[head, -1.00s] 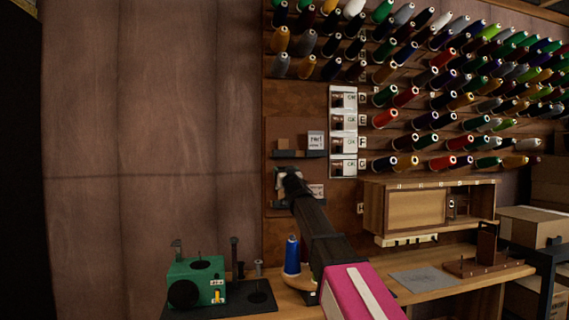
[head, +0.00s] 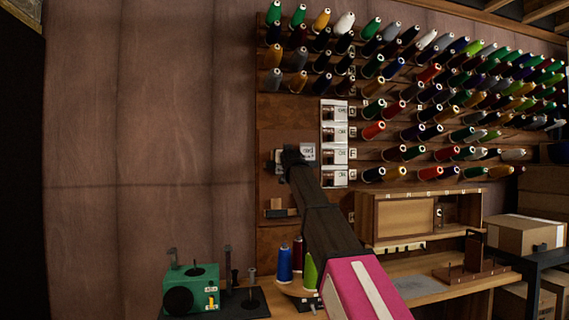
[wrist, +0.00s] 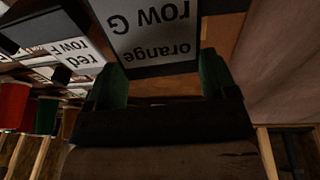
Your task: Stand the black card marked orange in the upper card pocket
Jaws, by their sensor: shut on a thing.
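The black-edged card marked orange, row G (wrist: 152,30) is between the green-padded fingers of my gripper (wrist: 160,78). Its pale printed face appears upside down in the wrist view. In the head view my gripper (head: 289,158) is at the upper card pocket, just left of the card marked red (head: 308,151). The red card, row F, also shows at the left in the wrist view (wrist: 70,57). My gripper hides most of the upper pocket, so I cannot tell whether the held card touches it. The lower card pocket (head: 283,213) is below.
A brown block (head: 276,203) stands at the lower pocket. White drawer units (head: 334,145) and thread spools are close on the right. A wooden cabinet (head: 415,215), a green machine (head: 190,288) and a blue cone (head: 284,264) are lower down. The wall at left is bare.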

